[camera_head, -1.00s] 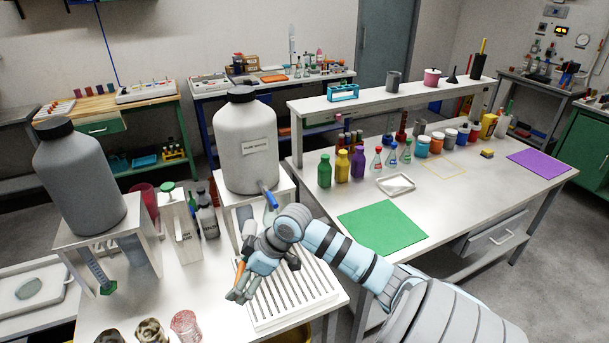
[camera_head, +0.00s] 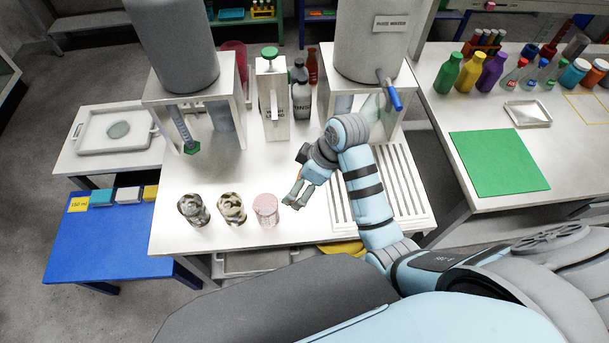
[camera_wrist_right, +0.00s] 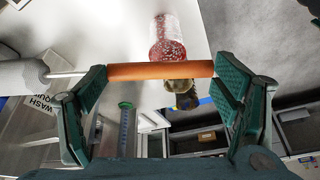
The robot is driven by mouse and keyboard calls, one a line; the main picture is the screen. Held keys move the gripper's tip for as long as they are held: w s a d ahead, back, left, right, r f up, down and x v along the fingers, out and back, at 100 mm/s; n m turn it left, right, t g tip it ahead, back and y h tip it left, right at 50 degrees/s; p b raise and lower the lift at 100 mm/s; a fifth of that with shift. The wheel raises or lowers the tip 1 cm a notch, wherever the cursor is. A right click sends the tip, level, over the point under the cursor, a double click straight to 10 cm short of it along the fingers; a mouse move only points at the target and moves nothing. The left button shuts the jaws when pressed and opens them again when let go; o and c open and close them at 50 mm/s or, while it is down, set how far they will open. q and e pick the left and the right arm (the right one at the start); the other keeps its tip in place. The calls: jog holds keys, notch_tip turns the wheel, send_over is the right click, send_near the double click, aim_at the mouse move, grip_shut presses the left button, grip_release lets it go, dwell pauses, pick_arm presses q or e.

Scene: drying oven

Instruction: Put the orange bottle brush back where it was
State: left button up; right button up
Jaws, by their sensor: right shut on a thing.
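The orange bottle brush (camera_wrist_right: 160,71) is held crosswise between the fingers of my right gripper (camera_head: 294,196). In the right wrist view its orange handle lies between the green finger pads, and its metal stem and grey bristle head (camera_wrist_right: 22,76) stick out to the left. In the head view the brush is almost wholly hidden by the gripper. My right gripper is above the white bench, just right of the red-speckled glass (camera_head: 266,211) and left of the slatted drying rack (camera_head: 400,195). My left gripper is not in view.
Two more dirty glasses (camera_head: 193,210) (camera_head: 231,208) stand left of the red-speckled one. Behind are the wash bottle box (camera_head: 272,100), dark bottles (camera_head: 300,95) and two large tanks on white stands, one with a blue tap (camera_head: 395,95). A blue table (camera_head: 105,245) stands left.

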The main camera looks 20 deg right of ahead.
jog(key=s+f+b, duration=0.1)
jog(key=f, duration=0.3)
jog(key=s+f+b, duration=0.1)
jog(key=f, duration=0.4)
jog(key=s+f+b, duration=0.1)
jog(key=f+b, duration=0.1)
jog(key=f, duration=0.3)
jog(key=shift+s, duration=0.35)
jog(key=f, duration=0.1)
jog(key=w+f, duration=0.1)
jog(key=f, duration=0.1)
jog(key=shift+w+a+b, duration=0.1)
jog(key=shift+w+b, duration=0.1)
jog(key=shift+b, duration=0.2)
jog(key=f, duration=0.2)
jog(key=shift+w+f+b, duration=0.3)
jog(key=shift+w+b, duration=0.05)
jog(key=shift+w, duration=0.05)
jog(key=shift+s+r, duration=0.15)
jog(key=shift+c, duration=0.7)
jog(key=shift+s+r, duration=0.15)
jog(key=shift+s, duration=0.1)
jog(key=o, duration=1.5)
jog(key=shift+f, duration=0.3)
jog(key=shift+c, duration=0.2)
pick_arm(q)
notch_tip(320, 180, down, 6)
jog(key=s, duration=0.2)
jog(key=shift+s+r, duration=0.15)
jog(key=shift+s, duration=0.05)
